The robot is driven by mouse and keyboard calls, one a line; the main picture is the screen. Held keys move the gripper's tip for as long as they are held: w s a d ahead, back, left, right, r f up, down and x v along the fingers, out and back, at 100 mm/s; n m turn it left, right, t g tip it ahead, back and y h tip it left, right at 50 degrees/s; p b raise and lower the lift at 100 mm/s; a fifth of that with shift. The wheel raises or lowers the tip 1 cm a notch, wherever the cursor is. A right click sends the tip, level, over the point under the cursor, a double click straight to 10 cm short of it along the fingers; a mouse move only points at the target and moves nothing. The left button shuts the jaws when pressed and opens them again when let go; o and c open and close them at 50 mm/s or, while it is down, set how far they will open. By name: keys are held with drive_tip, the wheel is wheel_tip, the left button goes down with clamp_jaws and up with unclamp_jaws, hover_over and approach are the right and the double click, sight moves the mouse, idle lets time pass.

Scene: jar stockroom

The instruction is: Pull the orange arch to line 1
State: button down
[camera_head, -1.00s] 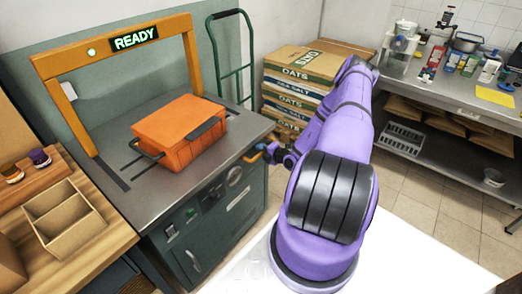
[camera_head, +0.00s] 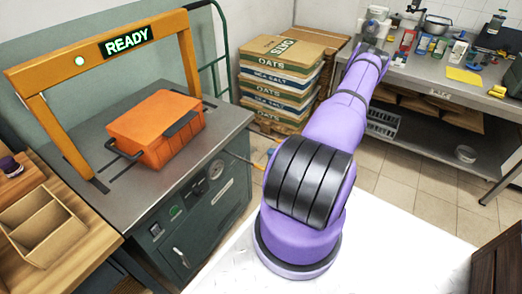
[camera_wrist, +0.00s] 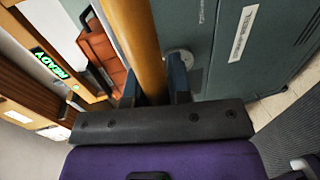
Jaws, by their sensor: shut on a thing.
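The orange arch (camera_head: 110,48) with a READY sign stands over the bench (camera_head: 70,190), its left foot on a dark track in the bench top. A thin dark line (camera_head: 122,165) runs on the bench beside the track; I read no number on it. In the wrist view my gripper (camera_wrist: 157,95) is shut around an orange-brown bar (camera_wrist: 138,40) in front of the teal bench cabinet. The READY sign (camera_wrist: 48,62) shows left of it, apart. In the head view my arm hides most of the gripper; an orange handle end (camera_head: 258,166) shows beside the cabinet.
An orange case (camera_head: 155,130) with dark handles sits on the bench under the arch. Stacked sacks (camera_head: 275,85) stand behind my arm. A wooden divided box (camera_head: 35,225) lies at left. A steel counter (camera_head: 440,70) with bottles is at right.

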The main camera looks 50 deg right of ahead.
drive_tip(key=shift+v, duration=0.9)
drive_tip(key=shift+f, duration=0.2)
drive_tip(key=c, duration=1.1)
unclamp_jaws()
drive_tip(key=shift+o, duration=0.2)
drive_tip(key=v, duration=1)
drive_tip(key=shift+s, duration=0.4)
drive_tip(key=shift+d+r, duration=0.1)
drive_tip(key=shift+d, duration=0.1)
